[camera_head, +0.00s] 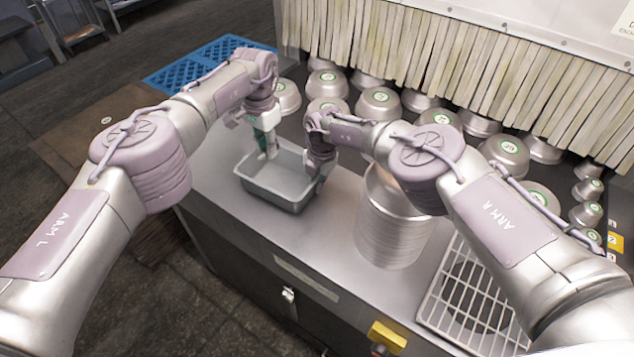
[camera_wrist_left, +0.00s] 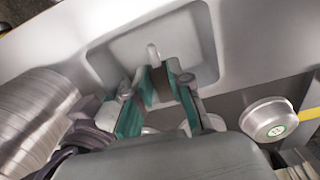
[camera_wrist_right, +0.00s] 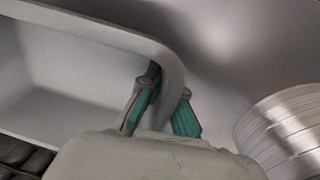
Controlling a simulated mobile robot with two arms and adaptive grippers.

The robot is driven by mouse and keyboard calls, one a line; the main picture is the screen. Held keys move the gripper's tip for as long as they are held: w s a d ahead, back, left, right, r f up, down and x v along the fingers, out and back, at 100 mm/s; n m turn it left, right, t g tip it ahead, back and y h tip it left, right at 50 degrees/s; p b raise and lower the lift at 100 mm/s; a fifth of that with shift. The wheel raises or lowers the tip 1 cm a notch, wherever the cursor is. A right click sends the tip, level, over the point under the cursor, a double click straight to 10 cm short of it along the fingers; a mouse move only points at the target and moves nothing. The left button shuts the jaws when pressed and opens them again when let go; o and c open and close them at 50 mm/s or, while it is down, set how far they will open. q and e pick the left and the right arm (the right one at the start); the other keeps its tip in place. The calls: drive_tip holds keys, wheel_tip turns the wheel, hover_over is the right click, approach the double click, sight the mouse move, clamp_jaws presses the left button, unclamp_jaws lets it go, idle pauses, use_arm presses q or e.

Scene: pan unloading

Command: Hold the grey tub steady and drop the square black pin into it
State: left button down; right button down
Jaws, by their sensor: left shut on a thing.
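The grey tub (camera_head: 275,186) is an open rectangular pan on the metal counter. My left gripper (camera_head: 265,148) is over its far left part, pointing down. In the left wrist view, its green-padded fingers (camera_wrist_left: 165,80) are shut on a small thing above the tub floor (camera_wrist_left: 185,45). My right gripper (camera_head: 318,178) is at the tub's right end. In the right wrist view, its fingers (camera_wrist_right: 170,85) straddle the tub wall, closed on the rim.
A tall stack of metal pans (camera_head: 393,225) stands right of the tub, close to my right arm. Several upturned round pans (camera_head: 380,103) fill the back, before a strip curtain (camera_head: 440,50). A wire rack (camera_head: 470,295) lies at front right. The counter (camera_head: 235,210) left of the tub is clear.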

use_arm(q)
drive_tip(key=shift+f, duration=0.3)
drive_tip(key=c, duration=1)
unclamp_jaws()
wheel_tip(320, 180, up, 12)
